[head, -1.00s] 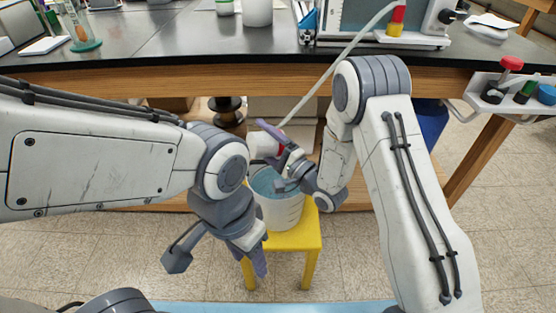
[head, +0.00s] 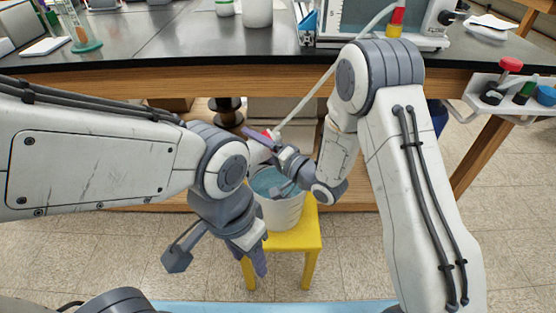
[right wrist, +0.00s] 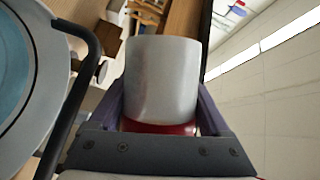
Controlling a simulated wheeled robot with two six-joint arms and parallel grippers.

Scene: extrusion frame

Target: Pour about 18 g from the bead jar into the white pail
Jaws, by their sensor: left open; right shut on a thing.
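The white pail (head: 283,213) stands upright on a yellow stool (head: 310,235), with its bluish inside partly visible. My right gripper (head: 262,143) is shut on the bead jar (head: 257,153), above the back left part of the pail. In the right wrist view the jar (right wrist: 162,75) is a pale, cloudy cylinder with a red end (right wrist: 160,127) between the fingers. The pail's bluish round opening (right wrist: 15,75) fills the left edge there. I cannot make out beads or a falling stream. My left gripper (head: 259,262) is open and empty, pointing down in front of the stool.
A dark-topped bench (head: 170,45) with a wooden front edge runs behind the pail. A thin pale tube (head: 325,80) slants down from it near the jar. A white rack with coloured caps (head: 515,95) hangs at the right. Tiled floor is open around the stool.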

